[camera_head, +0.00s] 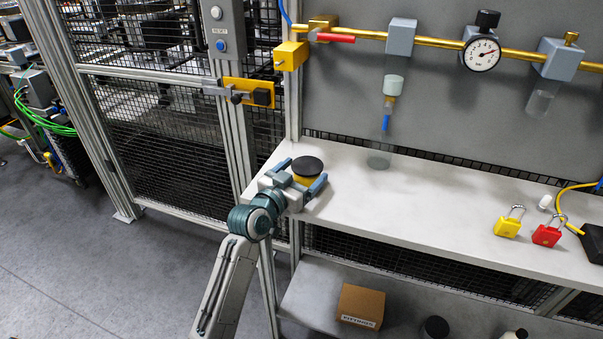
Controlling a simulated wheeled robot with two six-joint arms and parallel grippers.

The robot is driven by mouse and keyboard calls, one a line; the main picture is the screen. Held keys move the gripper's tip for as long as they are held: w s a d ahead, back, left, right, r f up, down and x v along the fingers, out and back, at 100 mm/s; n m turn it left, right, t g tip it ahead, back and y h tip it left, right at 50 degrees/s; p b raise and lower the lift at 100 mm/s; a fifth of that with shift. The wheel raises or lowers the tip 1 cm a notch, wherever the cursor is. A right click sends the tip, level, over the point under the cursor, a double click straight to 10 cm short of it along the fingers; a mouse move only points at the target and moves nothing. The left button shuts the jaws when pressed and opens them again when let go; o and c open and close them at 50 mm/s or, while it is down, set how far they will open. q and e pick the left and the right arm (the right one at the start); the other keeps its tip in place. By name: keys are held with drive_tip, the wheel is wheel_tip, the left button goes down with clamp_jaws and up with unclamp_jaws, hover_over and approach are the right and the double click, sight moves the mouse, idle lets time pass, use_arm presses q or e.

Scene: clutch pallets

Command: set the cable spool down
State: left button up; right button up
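The cable spool (307,167) has a round black top disc with a yellow body showing below it. It is upright at the left end of the white shelf (410,194). My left gripper (303,174) comes in from the lower left, with one blue-grey finger on each side of the spool, and appears shut on it. The spool's underside is hidden, so I cannot tell whether it touches the shelf. My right gripper is not in view.
A yellow padlock (507,226) and a red padlock (547,235) lie at the shelf's right. The shelf's middle is clear. A brass pipe with a gauge (482,54) runs above. A cardboard box (360,306) sits on the lower shelf. Mesh fencing stands at left.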

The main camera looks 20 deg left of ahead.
use_arm(q)
drive_tip(key=shift+s+a, duration=0.1)
drive_tip(key=b+v, duration=0.1)
drive_tip(key=v, duration=1)
drive_tip(key=shift+s, duration=0.35)
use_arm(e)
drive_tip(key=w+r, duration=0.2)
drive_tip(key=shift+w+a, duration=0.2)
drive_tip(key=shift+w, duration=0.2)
